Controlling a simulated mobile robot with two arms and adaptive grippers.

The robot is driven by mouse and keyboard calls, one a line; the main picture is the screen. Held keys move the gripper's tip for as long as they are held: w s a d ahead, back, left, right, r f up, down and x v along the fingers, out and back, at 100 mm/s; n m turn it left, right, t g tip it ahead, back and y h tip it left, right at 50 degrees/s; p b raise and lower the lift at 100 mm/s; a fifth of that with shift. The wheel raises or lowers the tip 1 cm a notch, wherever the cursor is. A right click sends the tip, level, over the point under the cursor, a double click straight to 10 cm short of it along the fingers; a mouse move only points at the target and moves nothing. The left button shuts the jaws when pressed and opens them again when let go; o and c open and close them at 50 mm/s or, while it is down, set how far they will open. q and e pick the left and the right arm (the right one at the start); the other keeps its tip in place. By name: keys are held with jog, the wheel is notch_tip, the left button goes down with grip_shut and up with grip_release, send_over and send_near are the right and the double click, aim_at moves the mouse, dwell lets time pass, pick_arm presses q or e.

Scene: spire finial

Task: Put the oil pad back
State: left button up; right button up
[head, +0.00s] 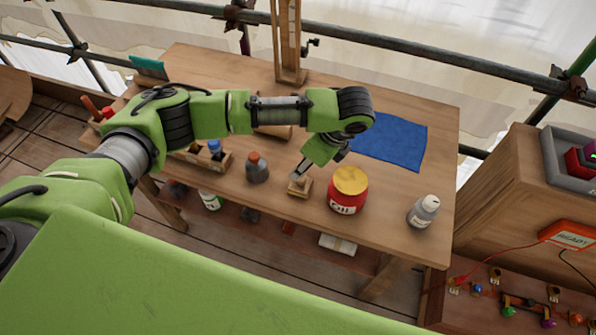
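My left arm reaches over the wooden workbench (400,250) from the left. My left gripper (299,174) points down and to the left at a small tan block-like piece (301,189) near the bench's front edge. The fingertips overlap this piece in the picture; I cannot tell whether they grip it or whether it is the oil pad or its holder. A red tin (347,204) marked "OIL", with a yellow top (350,180), stands just right of the gripper. My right gripper is out of view.
A dark jar with an orange cap (257,168) stands left of the gripper, and a grey bottle (424,211) stands at the right. A blue cloth (394,139) lies behind. A wooden upright (288,45) rises at the back edge. The back right bench corner is clear.

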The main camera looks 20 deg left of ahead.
pick_arm(q)
jog(key=b+v, duration=0.1)
jog(key=v, duration=0.5)
jog(key=shift+s+f, duration=0.1)
dwell(0.4)
